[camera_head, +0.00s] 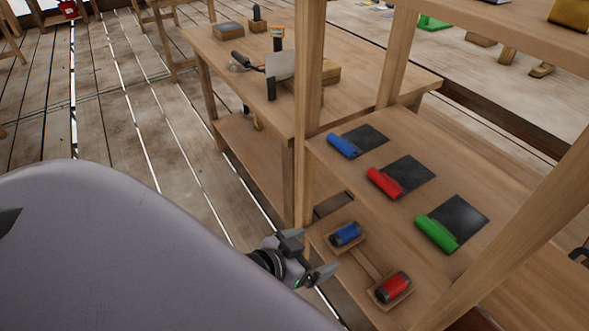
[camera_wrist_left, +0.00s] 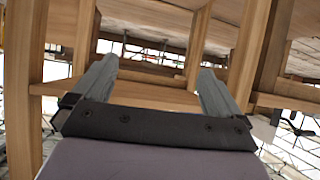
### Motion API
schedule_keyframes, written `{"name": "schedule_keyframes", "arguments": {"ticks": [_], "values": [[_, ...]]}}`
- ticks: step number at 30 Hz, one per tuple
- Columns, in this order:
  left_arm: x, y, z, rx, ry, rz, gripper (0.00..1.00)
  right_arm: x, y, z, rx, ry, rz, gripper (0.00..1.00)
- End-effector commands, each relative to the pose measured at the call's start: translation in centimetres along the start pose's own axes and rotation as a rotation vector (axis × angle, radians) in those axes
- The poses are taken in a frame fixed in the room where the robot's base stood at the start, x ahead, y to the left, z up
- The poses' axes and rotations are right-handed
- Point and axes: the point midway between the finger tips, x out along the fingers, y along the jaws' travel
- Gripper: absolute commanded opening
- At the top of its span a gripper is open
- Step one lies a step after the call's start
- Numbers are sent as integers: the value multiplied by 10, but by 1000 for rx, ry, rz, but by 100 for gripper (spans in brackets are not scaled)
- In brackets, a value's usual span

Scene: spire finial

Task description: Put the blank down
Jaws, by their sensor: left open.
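My left gripper (camera_head: 318,254) is beside the left edge of the lower shelf, in front of the wooden rack. It is open; the left wrist view shows its two fingers (camera_wrist_left: 160,84) spread with nothing held between them. I cannot tell which thing is the blank. On the middle shelf lie a blue cylinder (camera_head: 343,146), a red cylinder (camera_head: 384,184) and a green cylinder (camera_head: 437,234), each beside a dark square. On the lower shelf, a blue piece (camera_head: 345,234) and a red piece (camera_head: 393,288) sit in wooden holders. My right gripper is not in view.
Rack posts (camera_head: 308,110) stand close to my left gripper. A workbench (camera_head: 225,55) behind holds a trowel-like tool (camera_head: 279,66) and several small items. Open plank floor (camera_head: 150,130) lies to the left. Wooden beams (camera_wrist_left: 150,93) show beyond the fingers in the wrist view.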

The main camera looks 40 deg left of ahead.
Motion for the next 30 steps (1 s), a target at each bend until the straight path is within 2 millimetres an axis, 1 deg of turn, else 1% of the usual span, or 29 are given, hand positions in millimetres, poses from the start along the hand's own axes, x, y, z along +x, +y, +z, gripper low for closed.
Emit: {"name": "schedule_keyframes", "arguments": {"ticks": [1,3,6,8,11,30], "values": [[-5,5,33,-7,-37,-9,100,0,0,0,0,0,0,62],[-11,10,64,-4,-63,-19,100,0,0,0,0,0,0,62],[-20,16,92,0,-86,-25,100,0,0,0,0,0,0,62],[-22,18,101,0,-93,-26,100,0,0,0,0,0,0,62],[-24,19,105,3,-95,-27,100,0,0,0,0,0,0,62],[-23,19,104,3,-94,-27,100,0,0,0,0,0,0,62]]}}
